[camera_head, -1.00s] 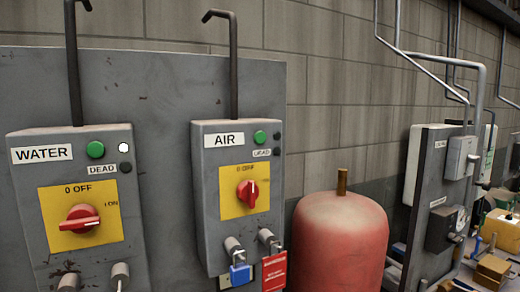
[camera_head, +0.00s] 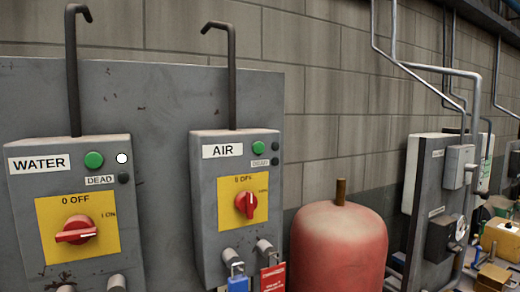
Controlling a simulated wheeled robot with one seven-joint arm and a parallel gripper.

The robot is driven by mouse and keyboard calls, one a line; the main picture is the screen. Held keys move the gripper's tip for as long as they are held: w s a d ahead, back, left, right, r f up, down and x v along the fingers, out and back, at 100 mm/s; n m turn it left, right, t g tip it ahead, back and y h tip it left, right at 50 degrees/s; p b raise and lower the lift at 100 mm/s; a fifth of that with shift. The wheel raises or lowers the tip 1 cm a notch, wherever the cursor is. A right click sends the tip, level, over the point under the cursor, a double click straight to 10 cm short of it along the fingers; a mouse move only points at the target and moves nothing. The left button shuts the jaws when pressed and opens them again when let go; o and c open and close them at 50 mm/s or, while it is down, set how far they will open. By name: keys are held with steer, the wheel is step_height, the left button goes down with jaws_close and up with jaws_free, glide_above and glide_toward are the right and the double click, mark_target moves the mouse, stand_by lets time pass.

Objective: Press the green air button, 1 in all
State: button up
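The green air button (camera_head: 258,147) is a round button at the upper right of the grey AIR box (camera_head: 208,189). It stands right of the white AIR label (camera_head: 222,150) and above a small DEAD label (camera_head: 258,163). Two small dark round lamps sit to its right, and neither looks lit. Below it, a red rotary switch (camera_head: 246,205) sits on a yellow plate. Nothing covers the button. My gripper is not in view.
The WATER box (camera_head: 39,183) at left has its own green button (camera_head: 93,160) and a lit white lamp (camera_head: 122,158). A blue padlock (camera_head: 237,284) and red tag (camera_head: 273,278) hang below the AIR box. A red tank (camera_head: 338,250) stands to its right.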

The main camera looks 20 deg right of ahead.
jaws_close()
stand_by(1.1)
